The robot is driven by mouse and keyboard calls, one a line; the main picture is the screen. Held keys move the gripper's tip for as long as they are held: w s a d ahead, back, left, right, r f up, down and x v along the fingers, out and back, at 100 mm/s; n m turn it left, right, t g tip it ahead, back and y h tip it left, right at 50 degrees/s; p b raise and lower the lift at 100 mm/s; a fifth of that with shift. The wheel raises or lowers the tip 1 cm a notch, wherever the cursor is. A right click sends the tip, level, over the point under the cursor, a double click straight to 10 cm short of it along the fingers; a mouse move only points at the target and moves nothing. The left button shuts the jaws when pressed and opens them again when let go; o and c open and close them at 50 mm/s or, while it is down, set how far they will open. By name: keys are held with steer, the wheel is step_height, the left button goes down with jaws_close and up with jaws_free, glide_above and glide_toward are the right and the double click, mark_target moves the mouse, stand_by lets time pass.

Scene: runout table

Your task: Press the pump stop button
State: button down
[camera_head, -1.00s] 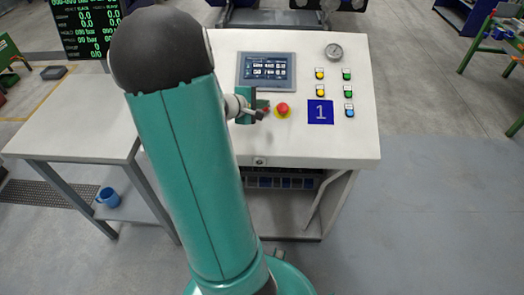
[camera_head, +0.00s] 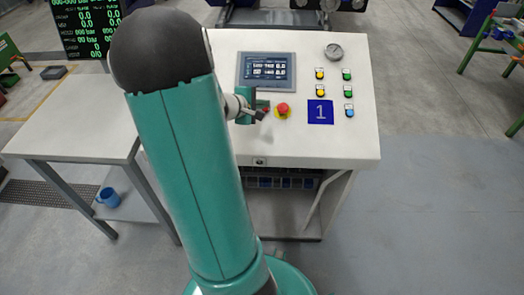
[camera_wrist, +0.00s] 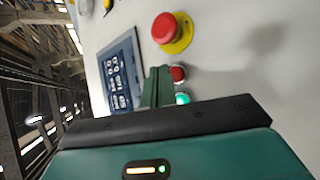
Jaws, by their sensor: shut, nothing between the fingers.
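In the wrist view a small round red button (camera_wrist: 178,73) sits on the pale panel, with a green button (camera_wrist: 183,98) just below it, partly behind my gripper. No label can be read on either. My gripper (camera_wrist: 160,72) is shut and empty, its fingertips just left of the red button in the picture; whether they touch it cannot be told. In the head view my gripper (camera_head: 262,114) is low over the panel, left of a large red mushroom button (camera_head: 282,110) on a yellow base, which also shows in the wrist view (camera_wrist: 165,28).
A side table (camera_head: 75,115) stands left, with a blue mug (camera_head: 108,197) low down.

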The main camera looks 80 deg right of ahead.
steer(key=shift+d+f, duration=0.2)
steer(key=shift+f, duration=0.15)
steer(key=shift+w+d+f, duration=0.1)
steer(key=shift+d+f, duration=0.1)
steer(key=shift+f, duration=0.25)
stand_by(0.7)
steer(key=shift+r, duration=0.15)
steer(key=shift+a+r, duration=0.4)
steer(key=shift+r, duration=0.3)
steer(key=shift+r, duration=0.1)
steer(key=shift+s+a+r, duration=0.1)
steer(key=shift+a+r, duration=0.3)
steer(key=shift+r, duration=0.5)
steer(key=shift+s+a+r, duration=0.15)
steer(key=shift+a+r, duration=0.3)
steer(key=shift+r, duration=0.4)
steer(key=shift+s+a+r, duration=0.1)
steer(key=shift+a+r, duration=0.3)
steer(key=shift+r, duration=0.5)
